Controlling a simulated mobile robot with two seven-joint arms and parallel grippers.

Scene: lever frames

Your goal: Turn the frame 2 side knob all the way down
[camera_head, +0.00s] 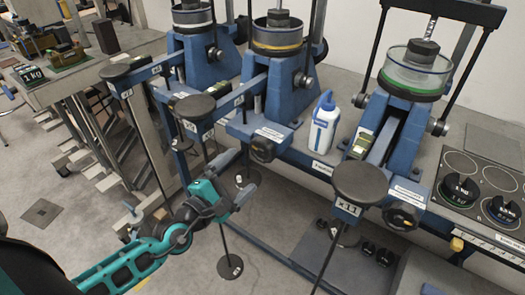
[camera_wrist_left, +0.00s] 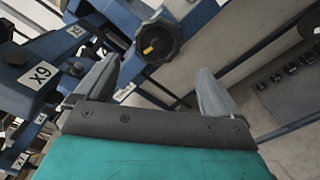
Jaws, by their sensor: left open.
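Three blue lever frames stand in a row; the middle frame (camera_head: 275,85) bears a black side knob (camera_head: 262,149) low on its front. In the left wrist view a black lobed knob (camera_wrist_left: 157,39) with a yellow mark shows beyond the fingertips, between them in the picture. My left gripper (camera_head: 243,173) is open and empty, below and left of the middle frame's knob in the head view and apart from it. Its two grey fingers also show in the left wrist view (camera_wrist_left: 160,70). I cannot read a number 2 on any frame. My right gripper is not in view.
The middle frame's lever with its round black pad (camera_head: 195,107) juts out near my left arm. The right frame has another knob (camera_head: 403,216) and a round pad (camera_head: 360,181). A white bottle (camera_head: 323,124) stands between these frames. Black weights (camera_head: 461,188) lie at right.

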